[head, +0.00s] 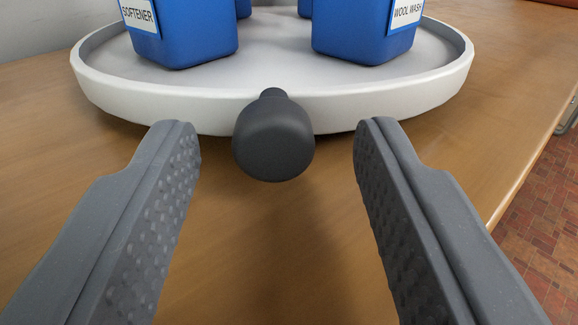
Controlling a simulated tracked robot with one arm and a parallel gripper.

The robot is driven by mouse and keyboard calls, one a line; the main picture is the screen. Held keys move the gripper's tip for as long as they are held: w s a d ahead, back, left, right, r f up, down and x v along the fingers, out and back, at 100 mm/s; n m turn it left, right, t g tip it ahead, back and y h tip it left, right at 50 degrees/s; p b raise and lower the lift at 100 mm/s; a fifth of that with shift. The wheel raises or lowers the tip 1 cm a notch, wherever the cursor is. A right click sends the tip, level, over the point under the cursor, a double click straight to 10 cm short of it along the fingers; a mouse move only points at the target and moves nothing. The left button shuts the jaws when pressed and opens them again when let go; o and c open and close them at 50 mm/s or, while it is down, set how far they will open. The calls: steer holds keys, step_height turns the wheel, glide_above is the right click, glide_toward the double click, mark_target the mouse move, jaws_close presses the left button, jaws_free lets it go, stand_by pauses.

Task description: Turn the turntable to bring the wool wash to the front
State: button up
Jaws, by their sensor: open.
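The white round turntable (190,105) stands on the table, with a raised rim. A dark grey knob (273,137) sticks out from the front of its rim. The wool wash (362,35) is a blue container with a white label, on the right part of the turntable; its top is cut off by the picture edge. My gripper (278,140) is open, its two grey textured fingers on either side of the knob with gaps on both sides. The fingertips appear apart from the knob and rim.
A blue softener container (190,38) stands on the left part of the turntable. More blue containers show partly behind. The wooden table (270,240) is clear in front; its right edge (520,185) drops to a red brick-patterned floor (540,225).

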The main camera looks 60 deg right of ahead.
steer(key=v, duration=1.3)
steer(key=shift+p, duration=0.35)
